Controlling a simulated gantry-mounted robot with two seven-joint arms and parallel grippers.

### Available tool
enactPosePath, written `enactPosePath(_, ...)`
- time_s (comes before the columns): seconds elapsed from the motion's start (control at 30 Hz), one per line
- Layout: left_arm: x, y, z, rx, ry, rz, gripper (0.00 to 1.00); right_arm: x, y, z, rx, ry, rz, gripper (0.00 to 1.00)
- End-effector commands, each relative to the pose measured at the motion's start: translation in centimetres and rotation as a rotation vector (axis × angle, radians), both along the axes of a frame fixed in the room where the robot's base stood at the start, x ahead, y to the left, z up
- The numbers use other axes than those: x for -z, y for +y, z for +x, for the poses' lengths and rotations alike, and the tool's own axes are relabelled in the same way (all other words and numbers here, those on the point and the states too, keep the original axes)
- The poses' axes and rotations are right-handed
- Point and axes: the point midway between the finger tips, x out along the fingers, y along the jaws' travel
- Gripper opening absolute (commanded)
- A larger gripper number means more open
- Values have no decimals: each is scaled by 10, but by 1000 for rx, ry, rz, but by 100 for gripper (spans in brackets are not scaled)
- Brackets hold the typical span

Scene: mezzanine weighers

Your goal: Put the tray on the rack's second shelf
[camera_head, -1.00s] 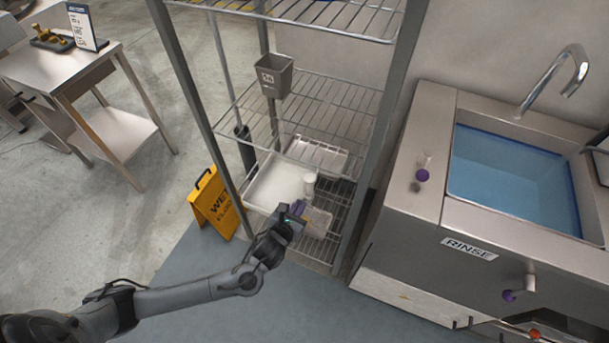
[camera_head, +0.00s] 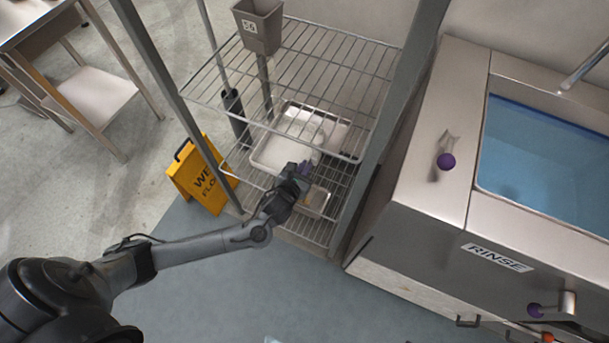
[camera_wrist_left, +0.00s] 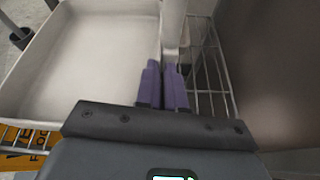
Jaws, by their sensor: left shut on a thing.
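The tray (camera_head: 268,156) is pale and shallow with a raised rim. It is inside the wire rack, below the shelf that holds the grey bin and above the lower wire shelf (camera_head: 291,226). I cannot tell whether it rests on wire or hangs above it. My left gripper (camera_head: 304,168) reaches in from the front and is shut on the tray's near right edge. In the left wrist view the purple fingers (camera_wrist_left: 163,88) are closed at the right side of the tray (camera_wrist_left: 85,60). My right gripper is out of view.
A grey bin (camera_head: 259,27) stands on the wire shelf above (camera_head: 335,65). A small metal container (camera_head: 316,202) sits low in the rack. A yellow wet-floor sign (camera_head: 200,175) stands left of the rack. The rinse sink (camera_head: 545,150) is to the right.

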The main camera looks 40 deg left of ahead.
Motion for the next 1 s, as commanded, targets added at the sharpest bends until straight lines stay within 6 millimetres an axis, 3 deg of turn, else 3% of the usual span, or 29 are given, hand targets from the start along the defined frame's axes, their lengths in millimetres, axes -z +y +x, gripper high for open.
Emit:
enactPosePath(0.4, 48, 0, 0, 1, -1, -1, 0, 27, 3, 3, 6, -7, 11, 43)
enactPosePath(0.67, 50, 0, -1, 1, 3, 0, 0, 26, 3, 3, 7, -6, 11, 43)
enactPosePath(0.7, 51, 0, -1, 1, 5, 1, 14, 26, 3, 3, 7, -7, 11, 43)
enactPosePath(0.83, 50, 0, -1, 1, 3, 0, 34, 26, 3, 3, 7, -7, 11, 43)
enactPosePath(1.0, 49, 0, 0, 1, 1, -1, 34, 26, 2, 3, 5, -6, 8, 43)
